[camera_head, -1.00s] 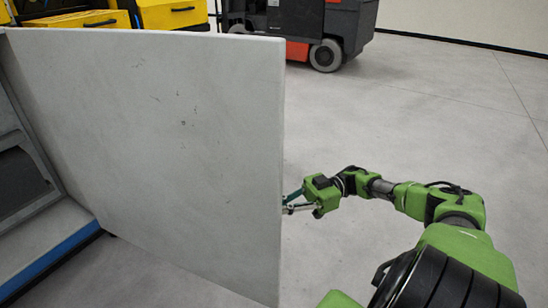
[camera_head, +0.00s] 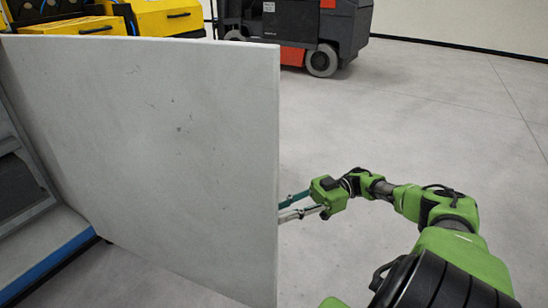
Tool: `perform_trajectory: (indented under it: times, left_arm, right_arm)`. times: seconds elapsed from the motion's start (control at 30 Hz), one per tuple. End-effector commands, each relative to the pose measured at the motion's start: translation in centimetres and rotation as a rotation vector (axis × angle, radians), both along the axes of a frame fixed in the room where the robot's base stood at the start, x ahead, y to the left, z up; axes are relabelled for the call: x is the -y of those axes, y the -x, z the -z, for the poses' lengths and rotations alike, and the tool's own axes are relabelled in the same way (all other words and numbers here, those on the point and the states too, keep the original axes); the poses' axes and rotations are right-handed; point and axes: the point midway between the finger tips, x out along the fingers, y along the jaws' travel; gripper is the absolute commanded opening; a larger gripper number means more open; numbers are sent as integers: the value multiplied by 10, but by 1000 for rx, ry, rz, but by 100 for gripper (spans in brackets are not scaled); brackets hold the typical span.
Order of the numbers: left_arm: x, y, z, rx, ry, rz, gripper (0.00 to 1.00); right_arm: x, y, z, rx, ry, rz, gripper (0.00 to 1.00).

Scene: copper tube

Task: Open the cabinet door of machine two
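The cabinet door (camera_head: 150,150) is a large pale grey panel with small scuffs. It stands swung out from the cabinet frame (camera_head: 28,215) at the left. My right gripper (camera_head: 283,210) is at the door's free right edge. Its two fingers, one teal and one metallic, point left toward the edge and show a gap between them. The fingertips meet or pass behind the edge, so I cannot tell whether they touch the door. My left gripper is not in view.
A yellow machine (camera_head: 85,20) stands behind the door at the upper left. A dark grey and red forklift (camera_head: 300,25) stands at the back. The grey floor (camera_head: 430,110) to the right of the door is clear.

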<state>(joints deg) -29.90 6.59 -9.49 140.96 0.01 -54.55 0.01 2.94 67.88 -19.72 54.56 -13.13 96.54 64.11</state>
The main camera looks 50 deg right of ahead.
Motion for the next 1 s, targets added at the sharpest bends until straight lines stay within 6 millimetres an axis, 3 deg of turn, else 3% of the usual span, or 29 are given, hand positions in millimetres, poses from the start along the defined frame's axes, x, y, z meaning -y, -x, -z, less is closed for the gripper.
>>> perform_trajectory:
  times: [0.1,0.37,1.0]
  left_arm:
    - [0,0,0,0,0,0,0]
    - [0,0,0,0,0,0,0]
    - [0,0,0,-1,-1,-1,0]
  right_arm:
    - [17,6,0,0,-1,4,22]
    - [36,14,1,-1,1,1,22]
    - [38,16,1,-2,0,0,22]
